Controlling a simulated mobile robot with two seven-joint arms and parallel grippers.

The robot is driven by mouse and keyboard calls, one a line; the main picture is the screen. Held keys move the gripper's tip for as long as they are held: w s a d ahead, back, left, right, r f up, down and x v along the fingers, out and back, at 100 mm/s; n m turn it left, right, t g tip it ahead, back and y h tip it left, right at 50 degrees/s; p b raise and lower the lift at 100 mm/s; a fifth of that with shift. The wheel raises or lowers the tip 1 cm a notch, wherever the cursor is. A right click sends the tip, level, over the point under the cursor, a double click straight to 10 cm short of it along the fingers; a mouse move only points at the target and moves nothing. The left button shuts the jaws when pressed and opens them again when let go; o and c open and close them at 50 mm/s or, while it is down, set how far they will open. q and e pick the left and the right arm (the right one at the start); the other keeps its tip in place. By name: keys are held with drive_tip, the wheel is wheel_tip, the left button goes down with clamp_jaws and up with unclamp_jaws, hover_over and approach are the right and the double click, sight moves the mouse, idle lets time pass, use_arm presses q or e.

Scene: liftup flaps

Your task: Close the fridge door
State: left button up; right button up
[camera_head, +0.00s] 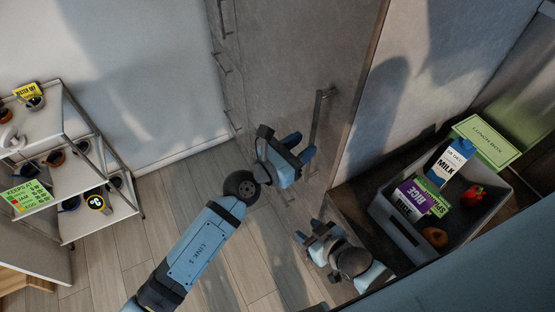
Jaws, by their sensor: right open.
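A tall grey door panel (285,65), which looks like the fridge door, fills the upper middle of the head view. A vertical bar handle (319,118) sits near its right edge. I cannot tell clearly whether the door stands ajar. My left gripper (304,146) is in front of the panel's lower part, just below and left of the handle, with a gap between its blue fingers and nothing between them. My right gripper (307,231) is lower, near the panel's bottom, open and empty. Contact between either gripper and the door cannot be made out.
A grey crate (401,234) with a milk carton (450,160), boxes and produce stands on a dark counter (345,205) at right. A green lunch box (486,143) lies behind it. A shelf rack (92,190) with mugs stands at left. Wooden floor (110,265) between is clear.

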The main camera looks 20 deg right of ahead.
use_arm(q)
drive_tip(key=v, duration=0.9)
drive_tip(key=shift+b, duration=0.4)
drive_tip(key=shift+r, duration=0.1)
